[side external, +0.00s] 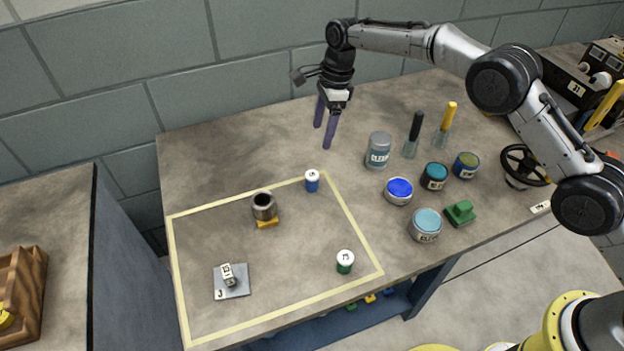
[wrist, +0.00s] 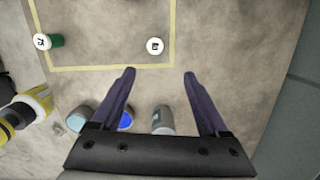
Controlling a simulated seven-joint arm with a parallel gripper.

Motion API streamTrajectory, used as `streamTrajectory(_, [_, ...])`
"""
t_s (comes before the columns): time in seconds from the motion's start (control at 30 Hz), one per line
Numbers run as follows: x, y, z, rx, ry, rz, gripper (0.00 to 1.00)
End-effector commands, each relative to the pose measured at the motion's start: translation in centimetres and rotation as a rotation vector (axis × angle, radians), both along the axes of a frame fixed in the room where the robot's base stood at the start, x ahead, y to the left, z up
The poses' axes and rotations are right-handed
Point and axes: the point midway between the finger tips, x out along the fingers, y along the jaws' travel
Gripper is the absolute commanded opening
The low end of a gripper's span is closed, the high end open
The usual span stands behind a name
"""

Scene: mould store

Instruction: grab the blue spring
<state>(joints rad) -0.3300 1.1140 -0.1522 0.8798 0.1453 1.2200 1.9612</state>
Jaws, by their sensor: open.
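The blue spring (side external: 312,182) looks like a small upright blue cylinder with a white, marked top. It stands just inside the far right corner of the yellow taped outline. In the wrist view only its white top (wrist: 155,46) shows clearly, a little beyond my fingertips and roughly between their lines. My gripper (side external: 323,136) is open and empty, pointing down above the back of the table, behind the blue spring and apart from it. Both purple fingers also show spread in the wrist view (wrist: 159,73).
A similar green piece (side external: 345,262) stands near the outline's front right. A dark cup (side external: 264,207) and a grey plate (side external: 232,282) are inside the outline. A grey can (side external: 378,150), a blue paint tin (side external: 398,190), more tins and brushes crowd the right. The back left is clear.

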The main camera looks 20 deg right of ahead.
Motion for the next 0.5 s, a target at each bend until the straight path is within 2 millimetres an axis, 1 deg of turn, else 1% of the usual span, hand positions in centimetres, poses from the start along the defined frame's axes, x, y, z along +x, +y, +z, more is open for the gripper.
streamTrajectory(0.03, [-0.2,0.3,-0.9,-0.005,0.012,0.006,0.78])
streamTrajectory(0.17, [-0.5,0.8,-2.4,-0.008,0.021,0.013,0.78])
streamTrajectory(0.4, [-0.5,1.4,-6.9,-0.008,0.022,0.013,0.78])
streamTrajectory(0.5, [-0.5,1.7,-8.4,-0.008,0.02,0.013,0.78])
